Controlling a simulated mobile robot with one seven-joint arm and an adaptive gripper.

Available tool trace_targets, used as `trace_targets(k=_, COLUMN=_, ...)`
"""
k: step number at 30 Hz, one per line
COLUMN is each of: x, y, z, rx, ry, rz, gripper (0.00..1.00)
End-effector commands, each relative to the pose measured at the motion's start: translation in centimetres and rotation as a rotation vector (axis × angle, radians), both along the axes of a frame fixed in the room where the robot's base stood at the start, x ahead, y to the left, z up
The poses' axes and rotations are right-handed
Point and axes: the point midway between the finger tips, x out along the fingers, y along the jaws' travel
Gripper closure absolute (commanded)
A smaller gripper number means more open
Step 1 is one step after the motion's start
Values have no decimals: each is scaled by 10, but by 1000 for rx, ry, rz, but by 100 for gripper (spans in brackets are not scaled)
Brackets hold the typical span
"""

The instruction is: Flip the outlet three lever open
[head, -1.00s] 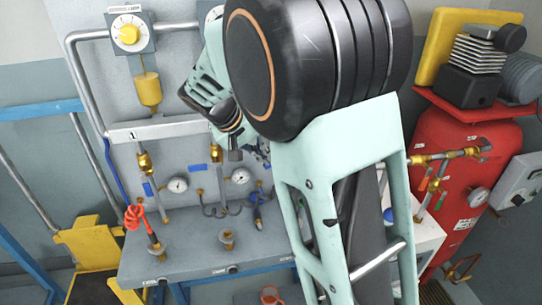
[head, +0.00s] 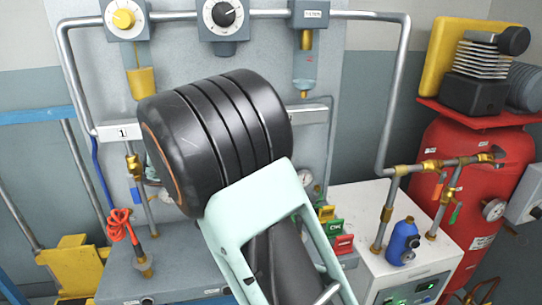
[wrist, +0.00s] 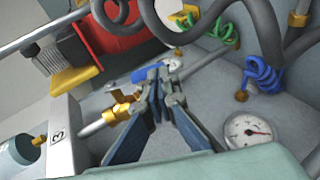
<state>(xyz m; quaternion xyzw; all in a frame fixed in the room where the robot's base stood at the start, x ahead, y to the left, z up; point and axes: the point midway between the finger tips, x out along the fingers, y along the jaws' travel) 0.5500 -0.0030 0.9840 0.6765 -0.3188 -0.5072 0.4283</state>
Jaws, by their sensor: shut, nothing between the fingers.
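In the wrist view, the outlet three pipe with its brass valve (wrist: 123,106) runs out from a manifold plate marked 3 (wrist: 57,137). A blue lever (wrist: 145,75) shows at this valve, partly hidden behind my fingers. My gripper (wrist: 165,74) is shut and empty, its fingertips overlapping the lever in the picture. I cannot tell whether they touch it. In the head view, my large black arm joint covers my gripper and outlet three.
A pressure gauge (wrist: 248,132) and a blue coiled hose (wrist: 262,76) lie right of the fingers, with thick dark hoses above. The head view shows a red tank (head: 468,180), a white cabinet (head: 362,205), a blue bottle (head: 402,243) and an orange coiled hose (head: 118,225).

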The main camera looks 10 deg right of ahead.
Motion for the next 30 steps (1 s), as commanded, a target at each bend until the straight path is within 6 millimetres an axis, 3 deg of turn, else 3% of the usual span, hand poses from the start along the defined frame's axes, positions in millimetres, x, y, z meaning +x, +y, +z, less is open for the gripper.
trace_targets(k=18, x=1, y=0, z=20, rx=7, ry=-5, rz=0, gripper=100)
trace_targets(k=30, x=1, y=0, z=20, rx=6, ry=-4, rz=0, gripper=100)
